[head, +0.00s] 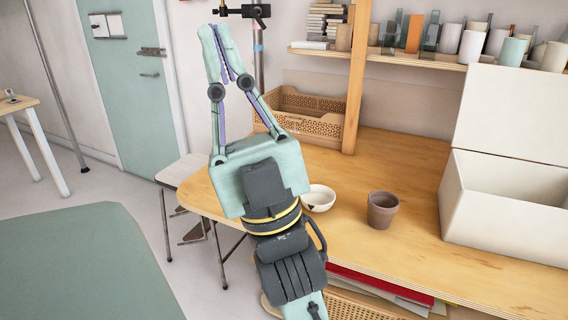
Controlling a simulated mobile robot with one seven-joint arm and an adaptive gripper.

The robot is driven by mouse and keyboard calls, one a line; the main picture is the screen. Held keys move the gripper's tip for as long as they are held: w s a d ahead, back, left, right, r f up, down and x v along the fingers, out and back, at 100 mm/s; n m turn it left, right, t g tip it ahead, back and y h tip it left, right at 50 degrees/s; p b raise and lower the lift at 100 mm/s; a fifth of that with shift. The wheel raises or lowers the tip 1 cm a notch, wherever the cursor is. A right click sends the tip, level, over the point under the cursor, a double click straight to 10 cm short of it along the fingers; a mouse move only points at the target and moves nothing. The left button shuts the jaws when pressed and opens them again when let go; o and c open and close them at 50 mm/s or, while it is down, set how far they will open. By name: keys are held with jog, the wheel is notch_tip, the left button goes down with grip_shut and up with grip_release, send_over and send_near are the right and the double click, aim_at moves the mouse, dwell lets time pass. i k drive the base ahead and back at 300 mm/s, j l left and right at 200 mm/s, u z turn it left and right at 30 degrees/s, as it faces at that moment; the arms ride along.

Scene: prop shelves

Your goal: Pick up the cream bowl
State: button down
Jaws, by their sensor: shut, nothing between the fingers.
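The cream bowl (320,199) sits upright on the wooden table, with a dark patch on its side. Its left edge is close to or partly behind my arm in the head view. My gripper (222,52) points up and away, well above the table and to the upper left of the bowl. Its fingers are closed together at the tips and hold nothing.
A brown pot (382,210) stands right of the bowl on the wooden table (460,262). A white open box (505,205) is at the right. A perforated crate (300,113) stands at the back, beside a shelf post (357,80). Cups and vases line the shelf above.

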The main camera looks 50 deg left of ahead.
aim_at(321, 198)
jog(key=u, duration=1.2)
